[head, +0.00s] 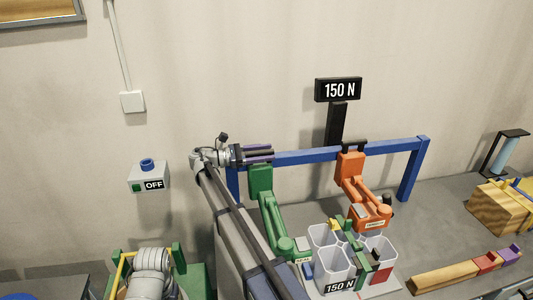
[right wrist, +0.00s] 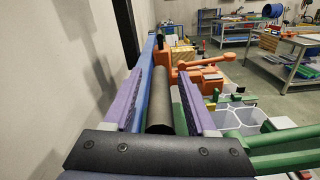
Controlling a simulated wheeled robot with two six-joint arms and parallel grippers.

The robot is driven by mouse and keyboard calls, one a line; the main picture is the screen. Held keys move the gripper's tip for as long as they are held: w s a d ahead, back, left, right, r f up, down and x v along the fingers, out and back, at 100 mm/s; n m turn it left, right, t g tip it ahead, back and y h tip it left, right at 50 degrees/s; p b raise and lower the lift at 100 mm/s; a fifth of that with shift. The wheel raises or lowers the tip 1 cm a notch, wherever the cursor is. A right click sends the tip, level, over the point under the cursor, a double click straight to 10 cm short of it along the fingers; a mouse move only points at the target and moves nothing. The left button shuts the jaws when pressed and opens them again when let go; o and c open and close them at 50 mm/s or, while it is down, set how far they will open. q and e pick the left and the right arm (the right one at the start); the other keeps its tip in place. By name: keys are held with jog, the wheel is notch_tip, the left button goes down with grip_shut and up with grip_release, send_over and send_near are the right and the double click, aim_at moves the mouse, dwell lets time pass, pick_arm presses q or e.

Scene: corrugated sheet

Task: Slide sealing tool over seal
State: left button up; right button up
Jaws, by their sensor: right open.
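A green hand tool (head: 272,215) with long handles hangs at the left part of a blue rail (head: 310,157). An orange hand tool (head: 362,190) hangs further right on the same rail, and it also shows ahead in the right wrist view (right wrist: 188,68). I cannot tell which is the sealing tool. My right gripper (head: 268,154) is open at the top of the green tool. In the right wrist view its purple fingers (right wrist: 158,100) stand either side of a black cylindrical grip (right wrist: 160,115), with gaps showing. I cannot make out a seal. My left gripper is not in view.
Clear bins (head: 333,266) with coloured pieces stand below the tools. A black sign (head: 338,90) reads 150 N. A wooden block with yellow strap (head: 500,207) and a long wooden bar (head: 450,276) lie at right. A switch box (head: 149,176) reading OFF is on the wall.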

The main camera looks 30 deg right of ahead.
jog(key=shift+d, duration=0.35)
jog(key=shift+c, duration=0.3)
grip_shut()
dwell(1.0)
